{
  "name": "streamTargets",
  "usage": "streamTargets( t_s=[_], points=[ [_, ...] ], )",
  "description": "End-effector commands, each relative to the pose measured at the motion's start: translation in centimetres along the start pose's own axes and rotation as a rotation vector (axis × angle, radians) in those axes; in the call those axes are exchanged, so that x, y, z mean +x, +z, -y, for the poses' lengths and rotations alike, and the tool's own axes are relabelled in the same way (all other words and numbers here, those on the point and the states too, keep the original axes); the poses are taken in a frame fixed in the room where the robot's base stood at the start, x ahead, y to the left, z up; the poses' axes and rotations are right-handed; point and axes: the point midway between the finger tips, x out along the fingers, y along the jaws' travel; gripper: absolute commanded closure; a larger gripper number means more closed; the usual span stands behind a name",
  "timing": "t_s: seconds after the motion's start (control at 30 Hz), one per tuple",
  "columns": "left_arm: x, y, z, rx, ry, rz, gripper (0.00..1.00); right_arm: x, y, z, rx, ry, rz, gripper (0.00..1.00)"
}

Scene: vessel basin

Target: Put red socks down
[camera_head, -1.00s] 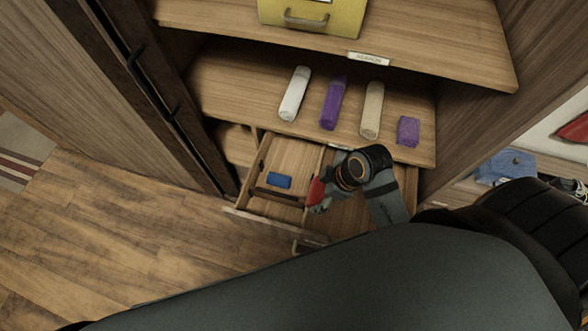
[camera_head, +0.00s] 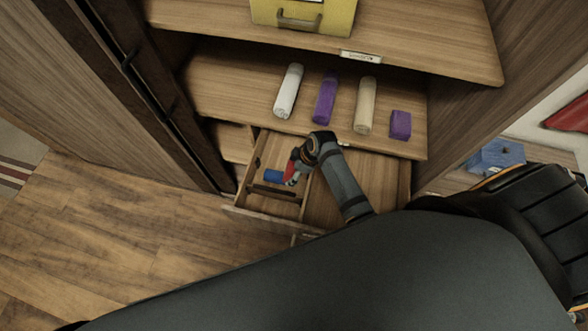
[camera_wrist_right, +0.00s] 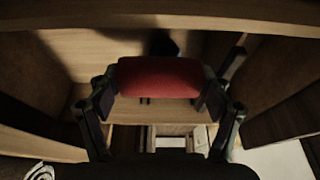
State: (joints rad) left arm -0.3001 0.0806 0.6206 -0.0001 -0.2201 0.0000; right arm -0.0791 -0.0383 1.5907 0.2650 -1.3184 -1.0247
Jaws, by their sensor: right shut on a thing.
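The red socks (camera_wrist_right: 160,77) are a red roll held between the fingers of my right gripper (camera_wrist_right: 158,100) in the right wrist view. In the head view the red socks (camera_head: 290,172) show as a small red patch at my right gripper (camera_head: 297,168). The gripper is over the open drawer (camera_head: 262,212), right beside a blue roll (camera_head: 272,176) lying in its left compartment. Whether the red socks touch the drawer floor or the blue roll, I cannot tell. My left gripper is not in view.
On the shelf (camera_head: 235,95) above the drawer lie a white roll (camera_head: 288,91), a purple roll (camera_head: 325,97), a beige roll (camera_head: 365,105) and a small purple block (camera_head: 400,124). A yellow box (camera_head: 303,14) sits higher up.

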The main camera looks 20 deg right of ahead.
Motion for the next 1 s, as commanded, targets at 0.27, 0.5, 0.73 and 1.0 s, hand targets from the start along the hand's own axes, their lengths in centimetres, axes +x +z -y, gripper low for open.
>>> streamTargets(
  t_s=[0.27,0.5,0.73,1.0],
  points=[
    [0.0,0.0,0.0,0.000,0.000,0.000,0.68,0.2,0.1,0.0,0.000,0.001,-0.001,0.48],
    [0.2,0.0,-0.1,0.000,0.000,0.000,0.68,0.9,0.3,0.0,0.000,0.001,0.000,0.48],
    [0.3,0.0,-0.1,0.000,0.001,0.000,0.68,1.2,0.5,0.0,0.000,0.002,-0.001,0.48],
    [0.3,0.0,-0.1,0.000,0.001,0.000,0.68,1.2,0.5,0.0,0.000,0.001,0.000,0.00]
  ],
)
